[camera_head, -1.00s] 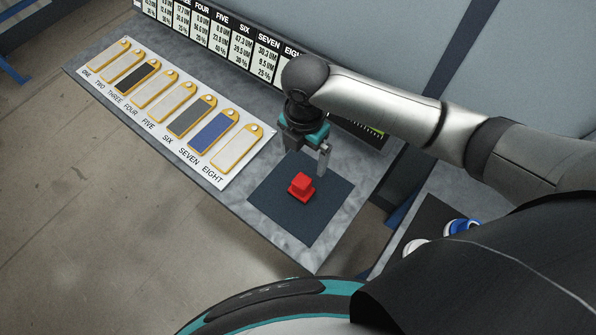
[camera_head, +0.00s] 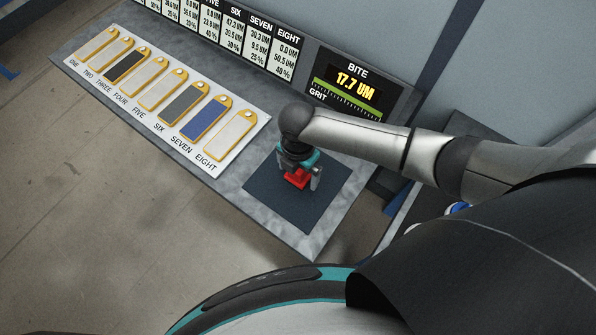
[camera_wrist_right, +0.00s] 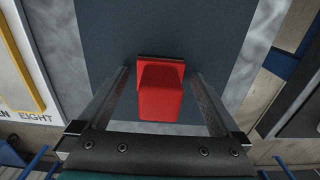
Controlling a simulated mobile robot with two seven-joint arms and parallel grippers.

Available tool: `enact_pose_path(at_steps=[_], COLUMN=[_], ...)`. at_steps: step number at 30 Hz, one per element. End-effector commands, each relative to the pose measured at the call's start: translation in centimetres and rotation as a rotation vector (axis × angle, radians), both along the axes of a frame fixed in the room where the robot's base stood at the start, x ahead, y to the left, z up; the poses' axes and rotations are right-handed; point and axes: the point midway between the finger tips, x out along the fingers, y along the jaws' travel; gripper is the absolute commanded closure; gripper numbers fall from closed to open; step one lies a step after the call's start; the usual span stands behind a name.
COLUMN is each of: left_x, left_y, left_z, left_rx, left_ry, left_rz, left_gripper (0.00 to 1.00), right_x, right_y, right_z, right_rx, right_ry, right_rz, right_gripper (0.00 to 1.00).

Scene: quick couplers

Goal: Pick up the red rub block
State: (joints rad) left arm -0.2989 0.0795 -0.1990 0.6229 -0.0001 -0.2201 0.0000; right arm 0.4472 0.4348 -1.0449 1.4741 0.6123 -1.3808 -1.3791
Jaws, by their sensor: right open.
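The red rub block (camera_head: 297,179) sits on the dark square mat (camera_head: 318,205) at the right end of the bench. It also shows in the right wrist view (camera_wrist_right: 161,92), with a thin dark edge along its far end. My right gripper (camera_head: 299,184) is down over the block, partly hiding it in the head view. In the right wrist view its two fingers (camera_wrist_right: 160,95) stand apart on the left and right of the block, with a gap on each side. The right gripper is open and holds nothing. My left gripper is not in view.
A white board (camera_head: 250,128) with several yellow-framed plates, labelled ONE to EIGHT, lies left of the mat. A display (camera_head: 357,85) reading BITE 17.7 UM stands behind the mat. The bench's front edge (camera_head: 230,205) drops to the floor. A blue-and-white item (camera_head: 459,208) is at right.

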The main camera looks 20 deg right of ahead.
Motion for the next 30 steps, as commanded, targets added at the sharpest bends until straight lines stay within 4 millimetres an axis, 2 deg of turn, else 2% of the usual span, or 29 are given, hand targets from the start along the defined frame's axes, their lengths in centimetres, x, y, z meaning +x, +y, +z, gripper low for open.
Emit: enact_pose_path(at_steps=[7,30], left_x=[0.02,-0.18], left_y=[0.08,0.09], left_z=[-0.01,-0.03], left_rx=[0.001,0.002], left_ry=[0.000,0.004], left_rz=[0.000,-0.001], left_gripper=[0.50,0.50], right_x=[0.01,0.06], right_y=[0.05,0.02], right_z=[-0.10,-0.04], right_rx=[0.001,0.000], right_ry=[-0.001,-0.002], right_rz=[0.001,0.001], right_gripper=[0.01,0.86])
